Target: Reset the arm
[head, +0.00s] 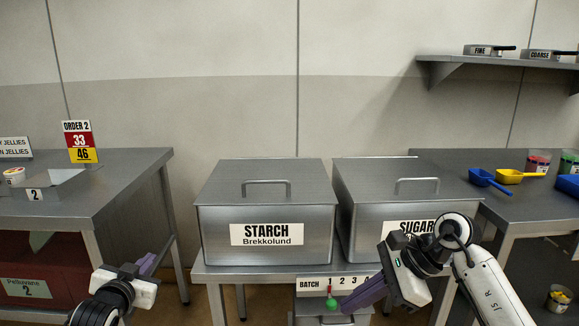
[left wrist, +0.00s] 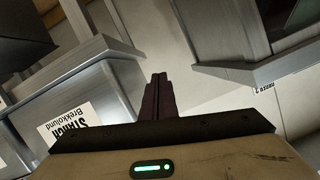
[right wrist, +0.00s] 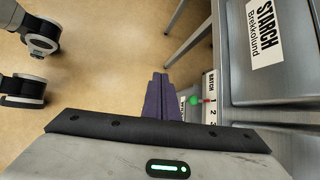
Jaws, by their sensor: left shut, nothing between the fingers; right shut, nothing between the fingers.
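My left gripper (head: 147,264) is low at the left in the head view, between the left table and the starch bin. It is shut and empty; its closed fingers also show in the left wrist view (left wrist: 159,95). My right gripper (head: 364,293) is in front of the batch label below the bins, its purple fingers pointing left. It is shut and empty; the fingers also show in the right wrist view (right wrist: 158,95), beside a green knob (right wrist: 194,100).
A closed starch bin (head: 265,215) and a sugar bin (head: 390,185) stand on a centre table. The batch strip (head: 313,285) and green knob (head: 331,302) are below. The left table (head: 120,180) holds an order sign (head: 78,142); the right table holds a blue scoop (head: 482,177) and yellow scoop (head: 510,176).

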